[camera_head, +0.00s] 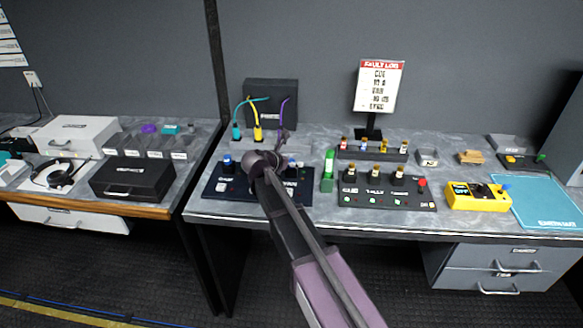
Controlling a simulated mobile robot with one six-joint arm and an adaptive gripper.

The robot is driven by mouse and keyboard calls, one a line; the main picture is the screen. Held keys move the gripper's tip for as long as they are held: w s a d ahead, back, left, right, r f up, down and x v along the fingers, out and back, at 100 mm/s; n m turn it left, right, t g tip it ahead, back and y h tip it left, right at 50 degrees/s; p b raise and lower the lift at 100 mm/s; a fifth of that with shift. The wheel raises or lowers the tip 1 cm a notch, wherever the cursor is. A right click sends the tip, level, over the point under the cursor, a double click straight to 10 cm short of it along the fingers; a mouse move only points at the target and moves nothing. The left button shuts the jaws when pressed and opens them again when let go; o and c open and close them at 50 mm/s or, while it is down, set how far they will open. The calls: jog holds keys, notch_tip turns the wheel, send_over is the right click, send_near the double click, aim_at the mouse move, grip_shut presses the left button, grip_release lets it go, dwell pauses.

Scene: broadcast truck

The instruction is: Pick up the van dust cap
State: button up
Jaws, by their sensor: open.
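A black panel (250,189) marked "VAN" at its right lies on the grey bench, left of centre. A blue-topped connector (227,161) and a small white block (221,187) are on its left part. A blue and white piece (292,163) shows at its right, close beside my gripper. I cannot tell for certain which small piece is the van dust cap. My gripper (279,142) is over the panel's back part, open, with its fingers small and dark. My arm hides the panel's middle.
Teal, yellow and purple cables (258,134) stand behind the panel before a black case (271,98). A green upright piece (328,171), a connector panel (386,195) and a yellow tester (478,196) stand to the right. A second bench (150,210) is at left.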

jog(key=c, duration=0.9)
jog(key=shift+c, duration=0.2)
jog(key=shift+r, duration=0.15)
notch_tip(320, 180, up, 3)
jog(key=p, duration=0.3)
jog(key=shift+f, duration=0.2)
jog(key=s+r+p, duration=0.2)
jog(key=s, duration=1.4)
jog(key=shift+a, duration=0.45)
